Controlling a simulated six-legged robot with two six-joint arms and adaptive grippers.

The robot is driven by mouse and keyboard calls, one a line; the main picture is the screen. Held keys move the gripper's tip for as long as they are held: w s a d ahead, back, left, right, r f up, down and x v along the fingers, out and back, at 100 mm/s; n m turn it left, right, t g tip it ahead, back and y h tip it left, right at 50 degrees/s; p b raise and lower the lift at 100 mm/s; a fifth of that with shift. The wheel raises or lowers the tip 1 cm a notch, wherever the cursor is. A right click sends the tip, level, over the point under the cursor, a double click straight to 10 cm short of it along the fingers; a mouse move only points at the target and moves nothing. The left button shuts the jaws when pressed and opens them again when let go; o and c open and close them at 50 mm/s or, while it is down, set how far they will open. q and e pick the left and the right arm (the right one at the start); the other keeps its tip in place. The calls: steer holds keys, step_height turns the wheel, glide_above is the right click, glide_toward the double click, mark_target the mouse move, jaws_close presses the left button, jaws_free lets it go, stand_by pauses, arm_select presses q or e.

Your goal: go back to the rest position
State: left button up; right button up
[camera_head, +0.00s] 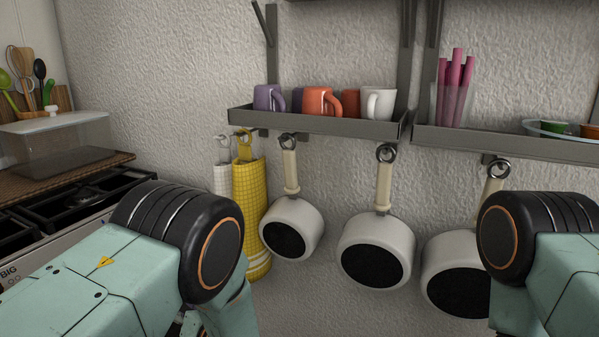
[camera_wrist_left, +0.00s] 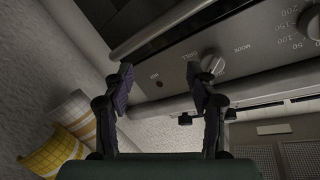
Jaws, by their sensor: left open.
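My left gripper (camera_wrist_left: 163,95) shows in the left wrist view with its two dark fingers spread apart and nothing between them. Beyond the fingers is the front of the stove (camera_wrist_left: 175,82), with a round knob (camera_wrist_left: 213,63). In the head view, my left arm comes in at the lower left and my right arm at the lower right. Neither gripper shows in the head view; the left one is hidden below the arm and the right one is out of the picture.
Pans (camera_head: 377,249) hang under the wall shelf (camera_head: 320,121), which holds mugs (camera_head: 318,102). A yellow towel (camera_head: 249,212) hangs left of them; it also shows in the left wrist view (camera_wrist_left: 55,154). The stove top (camera_head: 84,197) is at the left, close to my left arm.

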arm_select(q)
steer(key=s+d+f+m+g+h, duration=0.2)
steer(key=s+f+m+g+h, duration=0.15)
steer(key=s+f+h, duration=0.9)
steer(key=s+d+f+g, duration=0.1)
steer(key=s+g, duration=0.2)
steer(key=s, duration=1)
steer(key=s+d+f+g, duration=0.1)
steer(key=s+g, duration=0.3)
steer(key=s, duration=1)
steer(key=shift+s+d+f, duration=0.15)
steer(key=shift+s+f, duration=0.05)
steer(key=shift+f, duration=0.1)
steer(key=shift+n, duration=0.25)
